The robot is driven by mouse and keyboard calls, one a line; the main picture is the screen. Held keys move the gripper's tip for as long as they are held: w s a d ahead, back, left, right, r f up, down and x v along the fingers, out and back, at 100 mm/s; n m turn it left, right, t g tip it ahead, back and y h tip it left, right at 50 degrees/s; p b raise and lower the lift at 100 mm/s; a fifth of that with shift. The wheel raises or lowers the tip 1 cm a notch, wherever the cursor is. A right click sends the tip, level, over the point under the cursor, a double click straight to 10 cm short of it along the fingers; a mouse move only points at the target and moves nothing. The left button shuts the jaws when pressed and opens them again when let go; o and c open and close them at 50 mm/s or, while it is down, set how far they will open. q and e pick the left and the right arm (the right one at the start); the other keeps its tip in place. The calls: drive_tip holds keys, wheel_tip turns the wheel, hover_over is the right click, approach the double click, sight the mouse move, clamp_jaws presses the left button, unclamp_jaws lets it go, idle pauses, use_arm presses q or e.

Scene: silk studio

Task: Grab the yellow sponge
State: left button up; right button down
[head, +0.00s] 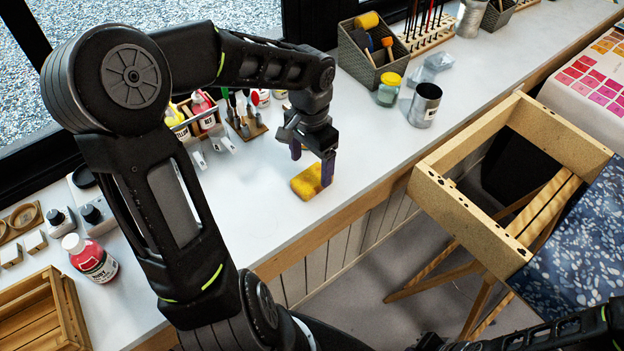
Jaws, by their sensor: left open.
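The yellow sponge (308,183) lies flat on the white counter, close to its front edge. My left gripper (311,163) points down right over the sponge with its purple-tipped fingers apart. One finger is at the sponge's right side and the other is at its far side. Whether either finger touches the sponge I cannot tell. My right arm shows only in part at the bottom right, and its gripper is not in the picture.
Behind the gripper stand a brush holder (247,127) and a bottle caddy (200,118). To the right are a metal can (424,105), a jar (389,90) and a basket (366,62). A red bottle (90,259) stands at left. A wooden frame (470,222) stands beyond the counter edge.

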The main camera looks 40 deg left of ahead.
sight(312, 177)
use_arm(q)
wheel_tip(312, 177, down, 5)
drive_tip(key=shift+w+f+p, duration=0.1)
drive_tip(key=shift+f+p, duration=0.05)
drive_tip(key=shift+p, duration=0.15)
drive_tip(key=shift+d, duration=0.1)
drive_tip(key=shift+c, duration=0.2)
idle(0.3)
drive_tip(key=c, duration=1.4)
